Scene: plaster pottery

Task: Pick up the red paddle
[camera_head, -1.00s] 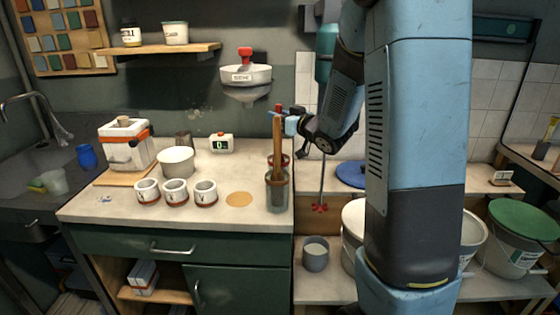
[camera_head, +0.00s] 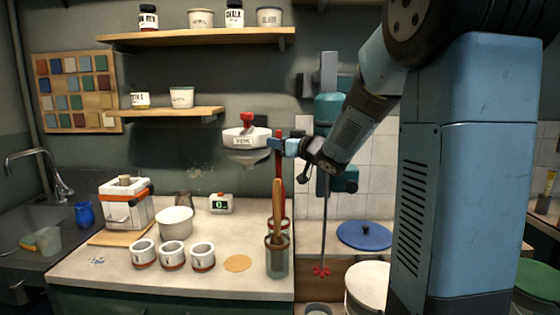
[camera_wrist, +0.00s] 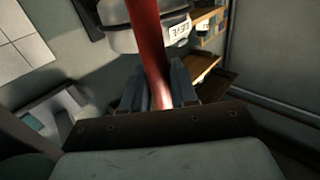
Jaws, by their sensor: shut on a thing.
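The red paddle (camera_head: 283,172) is upright, with its top part between the jaws of my gripper (camera_head: 279,144). My gripper is shut on it. The paddle's lower part passes behind a wooden paddle (camera_head: 277,205), so I cannot tell whether its end is still inside the red-rimmed pot (camera_head: 286,224). In the wrist view the red shaft (camera_wrist: 147,45) runs between the two fingers of my gripper (camera_wrist: 160,88). The wooden paddle stands in a grey pot (camera_head: 277,262) in front of the red-rimmed one.
A wall-mounted funnel (camera_head: 246,139) is close left of my gripper. Three small cups (camera_head: 172,255), a white bowl (camera_head: 175,222) and a scale (camera_head: 221,204) stand on the counter at left.

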